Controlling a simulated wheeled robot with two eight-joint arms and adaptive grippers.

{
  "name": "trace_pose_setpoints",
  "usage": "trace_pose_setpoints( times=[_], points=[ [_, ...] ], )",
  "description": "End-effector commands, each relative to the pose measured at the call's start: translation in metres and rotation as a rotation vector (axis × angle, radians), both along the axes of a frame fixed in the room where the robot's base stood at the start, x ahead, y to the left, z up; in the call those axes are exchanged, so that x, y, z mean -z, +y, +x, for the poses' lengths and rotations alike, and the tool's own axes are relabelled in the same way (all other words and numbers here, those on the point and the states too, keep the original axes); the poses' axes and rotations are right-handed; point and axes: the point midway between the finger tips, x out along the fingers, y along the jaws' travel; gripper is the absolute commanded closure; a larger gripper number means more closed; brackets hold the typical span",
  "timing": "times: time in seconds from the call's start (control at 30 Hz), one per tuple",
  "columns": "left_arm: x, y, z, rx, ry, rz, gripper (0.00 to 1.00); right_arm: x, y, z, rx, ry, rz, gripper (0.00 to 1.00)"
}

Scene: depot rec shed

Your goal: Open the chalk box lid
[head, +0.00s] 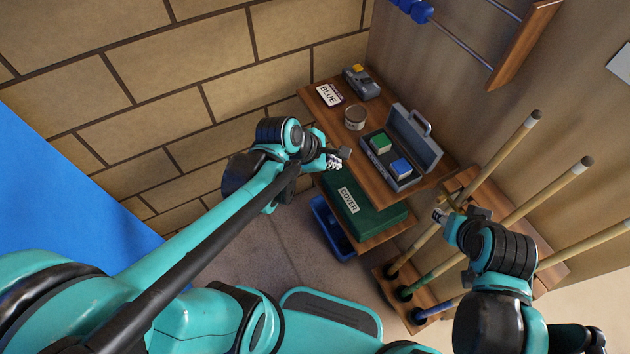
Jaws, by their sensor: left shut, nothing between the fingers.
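The chalk box (374,160) is a grey case on the wooden shelf in the head view. Its lid (416,138), with a handle on its edge, stands raised at the box's back right side. A green chalk cube (381,146) and a blue chalk cube (401,168) show inside. My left gripper (341,158) is shut and empty, just left of the box's front edge and apart from the lid. My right gripper (446,207) is right of and below the box, near the cue rack; its fingers are too small to read.
A tin (355,117), a "BLUE" card (328,95) and a grey device (361,83) share the shelf (318,107). A green "COVER" bundle (372,219) lies below, above a blue bin (328,232). Several cues (515,142) stand at the right, close to my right arm.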

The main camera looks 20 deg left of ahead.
Motion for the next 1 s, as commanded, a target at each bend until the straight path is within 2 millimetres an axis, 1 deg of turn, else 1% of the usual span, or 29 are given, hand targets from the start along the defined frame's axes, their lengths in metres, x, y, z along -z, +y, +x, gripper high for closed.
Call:
trace_pose_setpoints(
  times=[0.03,0.2,0.4,0.5,0.67,0.87,0.93,1.0],
  points=[
    [0.007,0.003,-0.004,0.054,-0.026,0.046,1.0,0.01,0.0,0.0,0.0,0.0,0.0,0.6],
    [0.016,0.013,-0.017,0.264,-0.115,0.22,1.0,0.028,0.0,0.0,0.0,0.0,0.0,0.6],
    [0.026,0.025,-0.031,0.493,-0.199,0.41,1.0,0.045,0.0,0.0,0.0,0.0,0.0,0.6],
    [0.029,0.029,-0.035,0.579,-0.226,0.482,1.0,0.051,0.0,0.0,0.0,0.0,0.0,0.6],
    [0.031,0.033,-0.04,0.663,-0.251,0.549,1.0,0.056,0.0,0.0,0.0,0.0,0.0,0.6],
    [0.03,0.035,-0.042,0.696,-0.26,0.576,1.0,0.056,0.0,0.0,0.0,0.0,0.0,0.6],
    [0.029,0.037,-0.045,0.739,-0.271,0.611,1.0,0.056,0.0,0.0,0.0,0.0,0.0,0.6],
    [0.026,0.041,-0.052,0.834,-0.294,0.688,1.0,0.056,0.0,0.0,0.0,0.0,0.0,0.6]
  ],
)
